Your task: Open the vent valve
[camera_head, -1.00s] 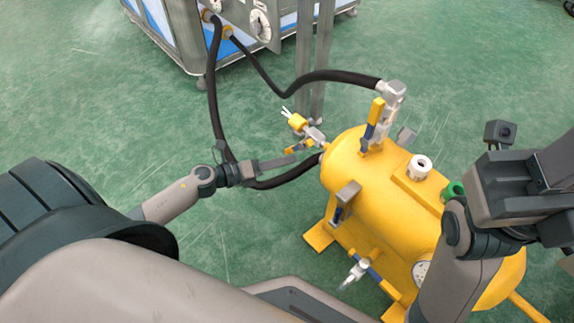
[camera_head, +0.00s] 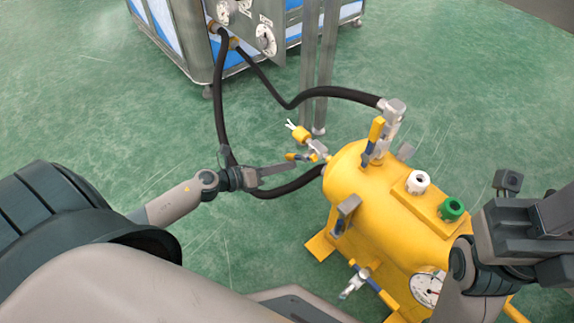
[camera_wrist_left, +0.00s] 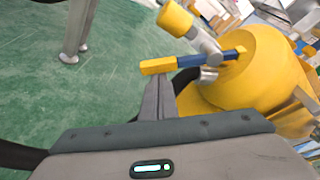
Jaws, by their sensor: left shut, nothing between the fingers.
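The yellow tank (camera_head: 375,205) carries several valves; the frames do not label which is the vent valve. At its left end, a valve has a lever (camera_head: 300,157) with a yellow tip and blue shank. My left gripper (camera_head: 313,164) is shut and empty, close beside that lever. In the left wrist view, my left gripper's fingers (camera_wrist_left: 158,98) point up towards the same lever (camera_wrist_left: 190,57), just below its yellow tip; contact cannot be told. My right gripper (camera_head: 535,235) is at the right edge, over the tank's near right side; its fingertips are not clear.
An upright valve with a yellow-tipped handle (camera_head: 375,135) has a black hose (camera_head: 335,92) running to the machine (camera_head: 270,35). A white knob (camera_head: 418,182), a green knob (camera_head: 451,209) and a gauge (camera_head: 428,288) are on the tank. The floor at left is clear.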

